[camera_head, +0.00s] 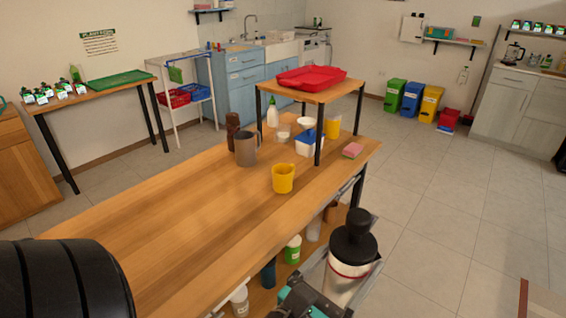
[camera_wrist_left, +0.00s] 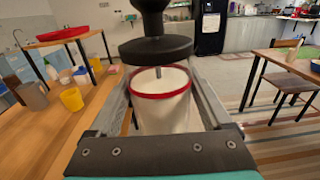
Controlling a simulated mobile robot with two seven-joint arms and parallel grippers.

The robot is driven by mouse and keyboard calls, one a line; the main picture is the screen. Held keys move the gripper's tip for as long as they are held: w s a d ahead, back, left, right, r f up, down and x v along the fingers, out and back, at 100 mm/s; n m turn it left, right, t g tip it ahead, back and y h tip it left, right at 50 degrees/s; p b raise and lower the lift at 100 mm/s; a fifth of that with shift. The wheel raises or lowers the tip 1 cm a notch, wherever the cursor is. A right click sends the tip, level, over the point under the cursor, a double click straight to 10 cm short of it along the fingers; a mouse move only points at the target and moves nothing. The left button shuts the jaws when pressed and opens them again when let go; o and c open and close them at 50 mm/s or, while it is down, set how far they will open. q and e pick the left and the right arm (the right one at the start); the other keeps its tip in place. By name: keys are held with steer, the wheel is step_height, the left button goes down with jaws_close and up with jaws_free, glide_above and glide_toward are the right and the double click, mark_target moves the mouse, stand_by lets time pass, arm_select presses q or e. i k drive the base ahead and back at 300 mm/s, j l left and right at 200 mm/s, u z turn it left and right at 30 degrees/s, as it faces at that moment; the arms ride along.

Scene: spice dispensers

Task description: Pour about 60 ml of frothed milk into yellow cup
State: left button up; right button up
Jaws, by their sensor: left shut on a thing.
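My left gripper (camera_head: 345,262) is shut on a white container (camera_head: 348,283) with a red rim band and a black plunger lid. It holds this container beside the near right edge of the table. In the left wrist view the container (camera_wrist_left: 162,110) stands between the fingers, its black disc lid raised on a thin rod above the rim. Its contents cannot be told. The yellow cup (camera_head: 283,178) stands upright on the wooden table, beyond the gripper, and also shows in the left wrist view (camera_wrist_left: 72,98). Its inside is not clear. My right gripper is not in view.
The wooden table (camera_head: 170,215) has free room left of the cup. A brown-grey pitcher (camera_head: 246,148) stands behind the cup. A raised shelf (camera_head: 310,95) carries a red tray (camera_head: 311,77). Beneath it are a second yellow vessel (camera_head: 333,126) and a blue-white box (camera_head: 309,144).

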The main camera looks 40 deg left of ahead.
mark_target(285, 177)
steer(key=i+u, duration=0.1)
steer(key=i, duration=1.4)
steer(key=i+j+z, duration=0.1)
steer(key=i+z, duration=0.2)
steer(key=i, duration=0.45)
steer(key=i+z, duration=0.15)
steer(key=z, duration=0.3)
steer(key=i+j+z, duration=0.15)
steer(key=z, duration=0.75)
steer(key=j+z, duration=0.15)
steer(key=z, duration=0.3)
steer(key=i+j+z, duration=0.1)
steer(key=z, duration=0.35)
steer(key=j+z, duration=0.1)
steer(key=z, duration=0.35)
steer(key=j+z, duration=0.1)
steer(key=z, duration=0.85)
steer(key=k+j+z, duration=0.1)
steer(key=z, duration=0.8)
steer(key=k+j, duration=0.05)
